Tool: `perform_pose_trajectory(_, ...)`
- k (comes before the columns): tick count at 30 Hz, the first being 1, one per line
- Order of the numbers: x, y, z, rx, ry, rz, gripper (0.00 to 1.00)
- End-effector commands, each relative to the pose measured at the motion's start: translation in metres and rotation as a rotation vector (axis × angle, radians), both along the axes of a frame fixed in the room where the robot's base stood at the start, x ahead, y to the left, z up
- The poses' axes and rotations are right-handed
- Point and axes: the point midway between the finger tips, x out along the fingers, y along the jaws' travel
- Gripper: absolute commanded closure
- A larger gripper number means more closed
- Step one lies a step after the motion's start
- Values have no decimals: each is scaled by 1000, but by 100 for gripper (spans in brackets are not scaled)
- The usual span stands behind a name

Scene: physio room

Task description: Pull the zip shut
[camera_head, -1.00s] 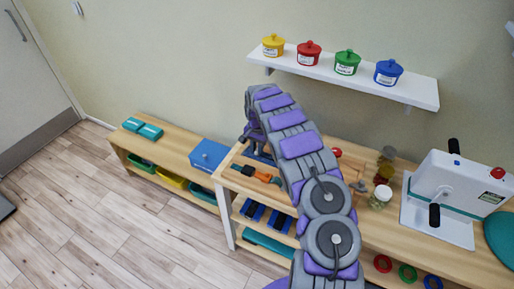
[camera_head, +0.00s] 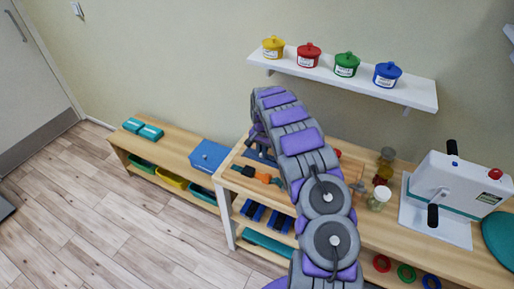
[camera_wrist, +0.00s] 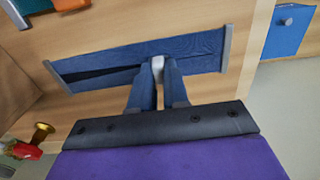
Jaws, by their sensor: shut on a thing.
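A strip of blue cloth with a zip (camera_wrist: 200,50) lies on the wooden bench top in the wrist view, held by a grey bar at each end. A dark gap shows in the cloth left of the slider; right of it the cloth looks closed. My gripper (camera_wrist: 157,82) is shut on the pale grey zip slider (camera_wrist: 157,65), around the middle of the strip. In the head view my gripper (camera_head: 259,142) is small and partly hidden by my arm. A bit of the blue cloth (camera_head: 262,155) shows below it.
A blue box (camera_head: 209,156) stands left on the lower bench. An orange and black item (camera_head: 256,174) lies at the bench's front. Jars (camera_head: 379,197) and a white crank machine (camera_head: 446,195) stand at right. A shelf (camera_head: 420,92) with coloured pots hangs above.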

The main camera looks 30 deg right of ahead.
Motion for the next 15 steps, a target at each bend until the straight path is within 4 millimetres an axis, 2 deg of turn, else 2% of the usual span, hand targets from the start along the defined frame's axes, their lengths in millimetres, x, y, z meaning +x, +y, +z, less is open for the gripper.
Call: perform_pose_trajectory(15, -72, -57, 4, -2, -3, -6, 100)
